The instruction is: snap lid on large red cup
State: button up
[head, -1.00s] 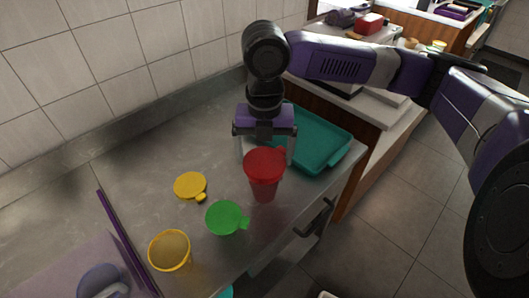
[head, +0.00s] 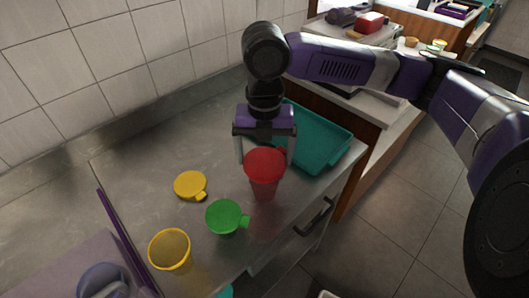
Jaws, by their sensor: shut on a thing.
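The large red cup (head: 264,189) stands upright on the metal counter near its right edge. A red lid (head: 264,164) lies across the cup's top, about level; whether its rim is fully snapped down cannot be told. My gripper (head: 265,157) points down from above, its two fingers on either side of the lid, shut on it. The fingertips are partly hidden by the lid and cup.
A teal tray (head: 320,145) lies close behind on the right. The counter (head: 150,150) at back left is clear.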

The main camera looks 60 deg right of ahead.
jog(key=shift+f, duration=0.15)
dwell(0.3)
jog(key=o, duration=1)
jog(key=shift+o, duration=0.2)
jog(key=shift+r+p, duration=2.45)
jog(key=shift+r, duration=0.6)
grip_shut()
